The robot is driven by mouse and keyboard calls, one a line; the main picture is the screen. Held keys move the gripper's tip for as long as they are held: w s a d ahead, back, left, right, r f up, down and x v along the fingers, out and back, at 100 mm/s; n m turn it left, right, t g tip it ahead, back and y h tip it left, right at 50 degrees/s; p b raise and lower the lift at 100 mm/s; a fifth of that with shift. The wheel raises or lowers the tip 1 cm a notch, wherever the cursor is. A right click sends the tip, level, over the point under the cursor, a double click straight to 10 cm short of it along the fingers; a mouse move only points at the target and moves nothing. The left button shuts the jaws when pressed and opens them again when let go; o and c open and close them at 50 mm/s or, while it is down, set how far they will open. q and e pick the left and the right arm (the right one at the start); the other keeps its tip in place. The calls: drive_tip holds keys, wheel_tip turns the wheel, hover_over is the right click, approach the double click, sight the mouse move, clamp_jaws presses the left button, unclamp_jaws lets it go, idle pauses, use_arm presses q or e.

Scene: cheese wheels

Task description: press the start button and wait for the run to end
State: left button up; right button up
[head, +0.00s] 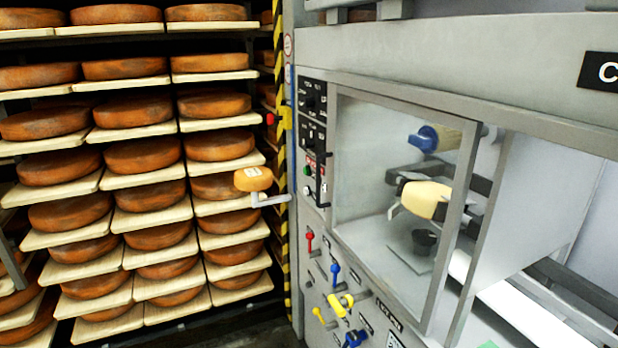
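A narrow black control panel (313,140) runs down the left front edge of the grey machine. A small green button (307,170) sits low on it, with a white round knob or button (307,190) below. The labels are too small to read, so I cannot tell for sure which one is the start button. Behind the machine's clear window (385,155), a cream-yellow block (425,200) sits in a metal holder, and a blue-and-cream part (434,138) is above it. Whether the machine is running cannot be told. Neither of my grippers is in view.
Racks of orange cheese wheels (145,155) on pale boards fill the left. An orange piece on a grey bracket (268,200) juts from the machine's left edge. A red button on a yellow box (284,117) is above it. Coloured valve levers (340,303) stick out below the window.

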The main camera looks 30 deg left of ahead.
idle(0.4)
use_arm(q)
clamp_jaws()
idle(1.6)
